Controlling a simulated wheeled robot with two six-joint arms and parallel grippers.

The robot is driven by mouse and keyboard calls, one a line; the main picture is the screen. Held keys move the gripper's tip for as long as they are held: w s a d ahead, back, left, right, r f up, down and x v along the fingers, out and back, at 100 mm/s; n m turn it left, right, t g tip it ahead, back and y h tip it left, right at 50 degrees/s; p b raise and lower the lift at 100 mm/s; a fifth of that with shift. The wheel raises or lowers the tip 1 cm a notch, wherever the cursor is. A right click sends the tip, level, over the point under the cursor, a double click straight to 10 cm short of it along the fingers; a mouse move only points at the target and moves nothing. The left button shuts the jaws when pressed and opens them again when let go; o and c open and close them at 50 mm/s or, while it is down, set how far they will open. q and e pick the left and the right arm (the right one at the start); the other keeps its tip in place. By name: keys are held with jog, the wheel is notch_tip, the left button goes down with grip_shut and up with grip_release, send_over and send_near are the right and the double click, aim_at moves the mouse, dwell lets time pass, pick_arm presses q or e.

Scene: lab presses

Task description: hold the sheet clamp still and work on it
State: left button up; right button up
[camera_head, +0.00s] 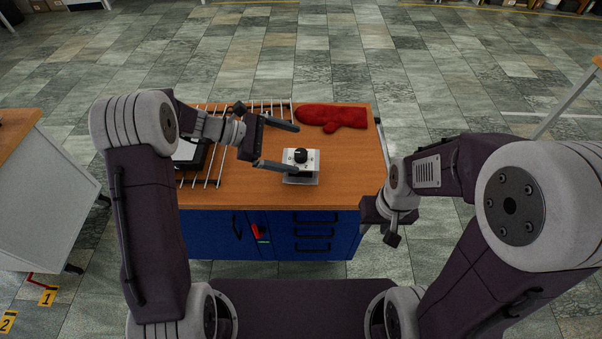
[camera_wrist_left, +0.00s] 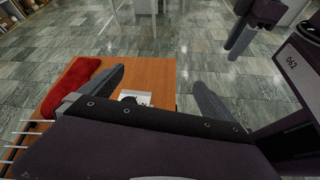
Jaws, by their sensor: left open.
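The sheet clamp (camera_head: 301,165), a small pale block with a black knob on top, stands upright on the wooden table top near its front. My left gripper (camera_head: 297,149) is open. Its two fingers are spread, one on the far side and one on the near side of the clamp in the head view. In the left wrist view, the clamp (camera_wrist_left: 134,95) shows between the fingers, nearer the left one, its lower part hidden by the gripper body. I cannot tell whether a finger touches it. My right gripper (camera_head: 379,233) hangs off the table's front right; its jaw state is unclear.
A red oven mitt (camera_head: 332,117) lies at the back right of the table (camera_head: 345,175). A metal rack (camera_head: 216,165) and a dark device (camera_head: 190,153) are at the left. The front right of the table top is clear. Another table (camera_head: 15,130) stands at far left.

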pick_arm(q)
jog(key=w+a+f+n+t+h+b, duration=0.2)
jog(key=w+a+f+n, duration=0.15)
jog(key=w+f, duration=0.4)
jog(key=n+b, duration=0.2)
send_near(308, 174)
jog(key=w+a, duration=0.1)
jog(key=a, duration=0.2)
jog(key=shift+w+t+y, duration=0.3)
jog(key=shift+w+t, duration=0.1)
jog(key=shift+a, duration=0.1)
jog(key=b+x, duration=0.3)
jog(key=x, duration=0.6)
jog(key=shift+f, duration=0.1)
jog(key=shift+w+d, duration=0.2)
jog(key=shift+d, duration=0.3)
pick_arm(e)
notch_tip(308, 174, down, 9)
jog(key=shift+s, duration=0.1)
pick_arm(q)
jog(key=c, duration=1.3)
